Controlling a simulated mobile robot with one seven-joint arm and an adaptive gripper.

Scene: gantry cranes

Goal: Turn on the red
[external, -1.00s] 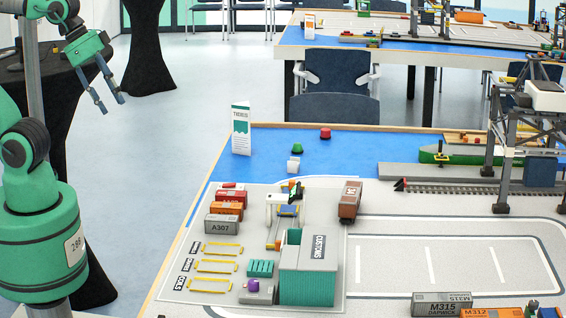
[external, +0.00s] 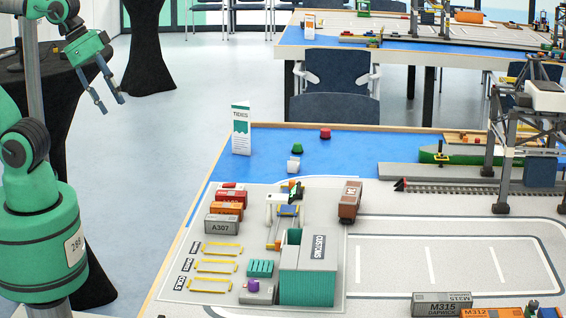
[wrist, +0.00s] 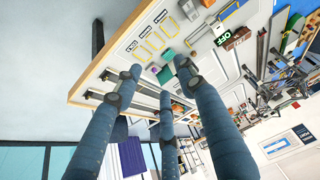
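A small red buoy-like piece (external: 325,133) stands on the blue water area of the near table. A green one (external: 297,147) and a white one (external: 293,164) stand nearer, to its left. A red container (external: 232,187) also shows, at the back of a row of containers. My gripper (external: 111,102) is at the upper left, off the table's left side and far from these things. Its fingers are spread and hold nothing. The wrist view shows the spread fingers (wrist: 160,85) above the table, which appears tilted; I cannot make out the red buoy-like piece there.
A teal customs building (external: 307,280), a small white crane (external: 283,200) and a brown wagon (external: 350,202) stand on the near table. A white folded sign (external: 241,130) stands at the back left corner. A big grey gantry crane (external: 520,130) stands at right. The floor beside the table is clear.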

